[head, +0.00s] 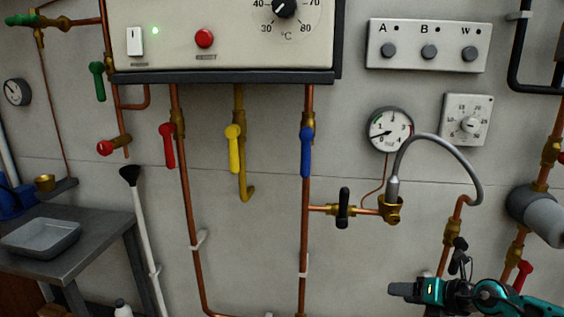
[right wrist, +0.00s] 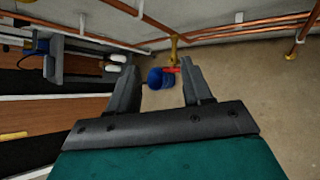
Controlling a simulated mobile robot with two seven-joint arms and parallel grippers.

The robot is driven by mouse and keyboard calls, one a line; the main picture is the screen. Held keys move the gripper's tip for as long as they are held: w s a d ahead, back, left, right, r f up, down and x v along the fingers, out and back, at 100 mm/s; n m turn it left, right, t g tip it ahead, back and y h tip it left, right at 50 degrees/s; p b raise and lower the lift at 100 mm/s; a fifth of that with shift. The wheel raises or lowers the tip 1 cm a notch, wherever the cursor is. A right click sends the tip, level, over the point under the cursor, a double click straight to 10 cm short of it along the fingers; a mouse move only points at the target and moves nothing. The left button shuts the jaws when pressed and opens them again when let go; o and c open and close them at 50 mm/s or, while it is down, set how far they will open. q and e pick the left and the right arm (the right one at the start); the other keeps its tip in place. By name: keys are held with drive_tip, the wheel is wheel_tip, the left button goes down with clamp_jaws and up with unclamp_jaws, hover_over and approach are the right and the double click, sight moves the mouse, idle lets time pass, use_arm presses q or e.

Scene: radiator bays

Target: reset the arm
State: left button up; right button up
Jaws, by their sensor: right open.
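My right gripper (head: 403,291) is at the bottom right of the head view, in front of the wall, with its teal arm coming in from the lower right corner. In the right wrist view its two dark fingers (right wrist: 158,88) stand apart with nothing between them. That view looks down past the fingers toward the floor, where a blue object (right wrist: 160,78) and a red handle (right wrist: 172,70) show beyond them. My left gripper is in neither view.
A boiler panel (head: 225,60) hangs on the wall above red (head: 167,145), yellow (head: 234,150) and blue (head: 306,152) valve handles. A grey hose (head: 478,180) loops above my right arm. A table with a grey tray (head: 40,238) stands at left.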

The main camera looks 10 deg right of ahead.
drive_tip(key=s+a+f+m+t+y, duration=0.15)
drive_tip(key=s+a+m, duration=0.25)
drive_tip(key=a+m, duration=0.4)
drive_tip(key=s+a+f+m+t+y, duration=0.15)
drive_tip(key=s+a+m, duration=0.3)
drive_tip(key=a, duration=0.45)
drive_tip(key=s+f+m+g+h, duration=0.1)
drive_tip(key=s+f+m+h, duration=0.5)
drive_tip(key=s+m, duration=0.8)
wheel_tip(320, 180, down, 3)
drive_tip(key=m, duration=0.4)
drive_tip(key=shift+s+a+r+g, duration=0.15)
drive_tip(key=shift+s+g, duration=0.1)
drive_tip(key=shift+g, duration=0.15)
drive_tip(key=shift+o, duration=0.2)
drive_tip(key=shift+w+a, duration=0.1)
drive_tip(key=shift+w, duration=0.05)
